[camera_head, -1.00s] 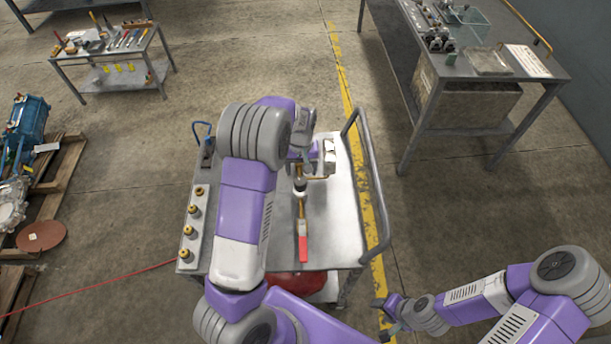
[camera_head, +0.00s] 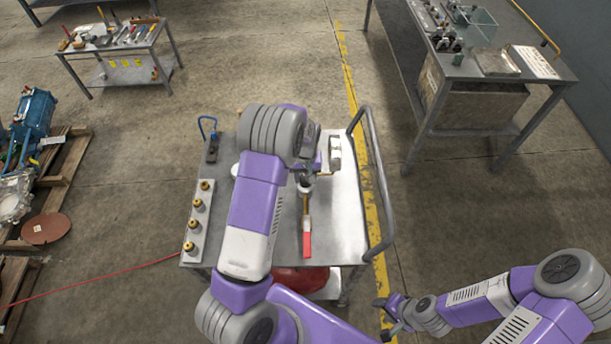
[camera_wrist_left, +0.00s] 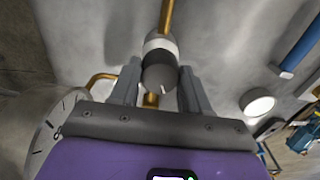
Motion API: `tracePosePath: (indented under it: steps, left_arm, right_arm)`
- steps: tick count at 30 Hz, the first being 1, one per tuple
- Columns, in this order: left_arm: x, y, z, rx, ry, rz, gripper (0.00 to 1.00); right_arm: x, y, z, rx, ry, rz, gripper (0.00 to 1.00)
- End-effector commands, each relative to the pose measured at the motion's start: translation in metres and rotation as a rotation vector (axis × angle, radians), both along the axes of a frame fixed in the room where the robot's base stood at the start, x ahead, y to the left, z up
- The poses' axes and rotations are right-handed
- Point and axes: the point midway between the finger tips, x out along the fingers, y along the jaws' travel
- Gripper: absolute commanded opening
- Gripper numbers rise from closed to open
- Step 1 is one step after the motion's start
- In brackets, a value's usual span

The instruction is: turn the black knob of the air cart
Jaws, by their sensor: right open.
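The air cart (camera_head: 342,225) stands in the middle of the head view. Its black knob (camera_wrist_left: 160,74), with a white collar above, sits on a brass pipe in the left wrist view. My left gripper (camera_wrist_left: 159,84) has one finger against each side of the knob, with no clear gap. In the head view my left arm hides much of the knob area. A red-handled lever (camera_head: 307,240) lies below it on the cart top. My right gripper (camera_head: 383,318) is open and empty, off the cart's lower right.
Several brass fittings (camera_head: 197,204) line the cart's left side. A rail (camera_head: 372,165) runs along its right side. Workbenches stand at the upper left (camera_head: 120,45) and upper right (camera_head: 490,65). A pallet (camera_head: 60,170) with machinery is at left. A red hose (camera_head: 100,283) crosses the floor.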

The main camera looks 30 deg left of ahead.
Motion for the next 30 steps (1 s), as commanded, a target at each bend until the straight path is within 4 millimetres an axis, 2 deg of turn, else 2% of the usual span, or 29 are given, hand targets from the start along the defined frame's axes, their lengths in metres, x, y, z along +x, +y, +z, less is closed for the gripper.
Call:
tracePosePath:
  steps: [1, 3, 4, 12, 19, 20, 21, 24, 30]
  left_arm:
    - [0.0, 0.0, 0.0003, 0.0, 0.0, 0.0, 0.27]
    - [-0.0001, -0.0001, 0.0003, 0.0, 0.0, 0.0, 0.17]
    - [-0.0001, -0.0001, 0.0004, 0.0, 0.0, 0.0, 0.16]
    - [0.0003, 0.0002, 0.0002, 0.0, -0.001, -0.121, 0.16]
    - [0.0002, 0.0, 0.0008, 0.001, -0.001, -0.125, 0.16]
    - [0.0002, 0.0, 0.0008, 0.001, -0.001, -0.125, 0.51]
    - [0.0002, 0.0, 0.0008, 0.001, -0.001, -0.125, 0.57]
    - [0.0002, 0.0, 0.0007, 0.0, 0.0, -0.124, 0.72]
    - [0.0, 0.0, 0.0004, 0.0, 0.0, -0.124, 0.72]
  right_arm:
    - [0.0, 0.0, 0.0, 0.0, 0.0, 0.0, 0.51]
    - [0.0, 0.0, 0.0, 0.0, 0.0, 0.0, 0.51]
    - [0.0, 0.0, 0.0, 0.0, 0.0, 0.0, 0.51]
    - [0.0, 0.0, -0.0046, 0.0, 0.0, 0.0, 0.51]
    - [0.0, 0.0001, -0.0038, 0.0, 0.0, 0.0, 0.51]
    - [0.0, 0.0001, -0.0038, 0.0, 0.0, 0.0, 0.51]
    - [0.0, 0.0001, -0.0038, 0.0, 0.0, 0.0, 0.51]
    - [0.0, 0.0001, -0.0038, 0.0, 0.0, 0.0, 0.51]
    - [0.0, -0.0001, -0.0039, 0.0, 0.0, 0.0, 0.51]
